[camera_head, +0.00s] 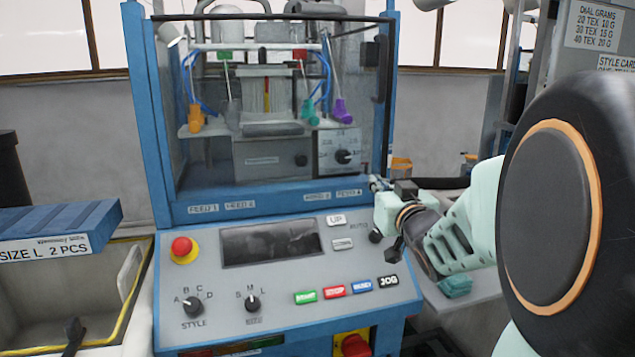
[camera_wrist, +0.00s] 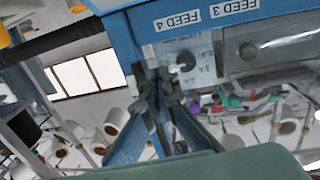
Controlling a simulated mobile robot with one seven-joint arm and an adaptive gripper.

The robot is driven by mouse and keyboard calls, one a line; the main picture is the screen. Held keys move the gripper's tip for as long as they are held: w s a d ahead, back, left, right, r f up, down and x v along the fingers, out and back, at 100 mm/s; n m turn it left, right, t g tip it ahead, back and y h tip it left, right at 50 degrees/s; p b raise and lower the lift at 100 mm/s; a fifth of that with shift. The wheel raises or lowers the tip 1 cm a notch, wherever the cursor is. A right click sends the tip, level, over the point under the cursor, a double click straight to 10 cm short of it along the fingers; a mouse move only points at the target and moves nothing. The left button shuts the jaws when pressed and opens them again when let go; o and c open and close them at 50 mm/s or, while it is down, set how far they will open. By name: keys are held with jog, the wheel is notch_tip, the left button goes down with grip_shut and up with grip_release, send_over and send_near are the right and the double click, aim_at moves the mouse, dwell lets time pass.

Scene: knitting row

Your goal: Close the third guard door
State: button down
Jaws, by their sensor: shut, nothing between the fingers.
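A knitting machine with a blue frame (camera_head: 150,110) stands in front of me. Its upper front looks like a clear guard panel; a dark upright piece (camera_head: 383,60), perhaps a handle, is at its right edge. I cannot tell whether this guard is open or shut, or which door is the third. My gripper (camera_head: 374,183) is shut and empty, at the right end of the blue sill, near the feed labels (camera_head: 349,192). In the wrist view my gripper (camera_wrist: 165,88) points at the blue frame, beside the FEED 4 label (camera_wrist: 177,20). Contact is unclear.
Below the sill is a control panel (camera_head: 290,275) with a red stop button (camera_head: 184,250) and knobs. Yarn feeders (camera_head: 340,112) and a dial (camera_head: 343,156) sit inside the machine. A bin (camera_head: 75,290) stands left. My arm covers the right side.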

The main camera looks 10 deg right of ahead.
jog(key=shift+w, duration=0.1)
jog(key=w, duration=0.5)
jog(key=shift+w+d+r+b, duration=0.15)
jog(key=shift+w+r+b, duration=0.1)
jog(key=shift+r+b, duration=0.15)
